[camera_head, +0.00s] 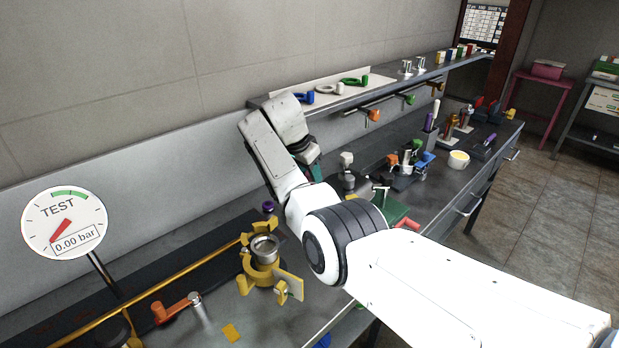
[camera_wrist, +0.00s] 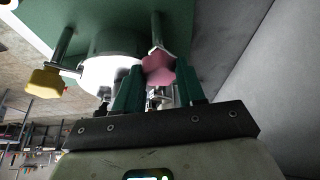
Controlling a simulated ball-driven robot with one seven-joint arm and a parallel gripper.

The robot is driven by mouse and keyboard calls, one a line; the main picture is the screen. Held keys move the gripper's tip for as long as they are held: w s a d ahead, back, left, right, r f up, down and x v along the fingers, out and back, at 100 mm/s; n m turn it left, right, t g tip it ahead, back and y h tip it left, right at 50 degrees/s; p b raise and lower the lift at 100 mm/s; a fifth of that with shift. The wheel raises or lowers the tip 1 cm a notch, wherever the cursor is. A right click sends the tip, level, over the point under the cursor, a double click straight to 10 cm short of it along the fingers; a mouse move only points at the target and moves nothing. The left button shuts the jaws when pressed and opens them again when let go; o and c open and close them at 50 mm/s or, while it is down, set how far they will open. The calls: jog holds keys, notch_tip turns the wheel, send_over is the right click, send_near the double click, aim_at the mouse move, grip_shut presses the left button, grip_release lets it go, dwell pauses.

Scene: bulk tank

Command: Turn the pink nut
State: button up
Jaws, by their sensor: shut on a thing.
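The pink nut (camera_wrist: 155,64) shows in the wrist view, a lobed knob on a metal stud beside a bright round part (camera_wrist: 108,72) under a green plate (camera_wrist: 98,22). My gripper (camera_wrist: 158,76) has its green fingers on either side of the pink nut and is shut on it. A yellow nut (camera_wrist: 44,82) sits on another stud to the left, clear of the fingers. In the head view my arm covers the work area, and I cannot make out the pink nut there.
In the head view a yellow clamp with a metal ring (camera_head: 264,250) stands on the bench near an orange-handled lever (camera_head: 176,309). A TEST gauge (camera_head: 64,222) reads 0.00 bar at left. A shelf (camera_head: 345,98) runs along the wall behind my arm. Small tools crowd the bench's far right.

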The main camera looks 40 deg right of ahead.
jog(key=shift+m, duration=0.3)
jog(key=o, duration=1.1)
jog(key=shift+c, duration=0.2)
jog(key=shift+r, duration=0.1)
jog(key=shift+a+r+b, duration=0.2)
jog(key=shift+r+b, duration=0.05)
jog(key=shift+b, duration=0.15)
jog(key=a+b, duration=0.1)
jog(key=a, duration=1.1)
jog(key=shift+s+r, duration=0.2)
jog(key=shift+s, duration=0.15)
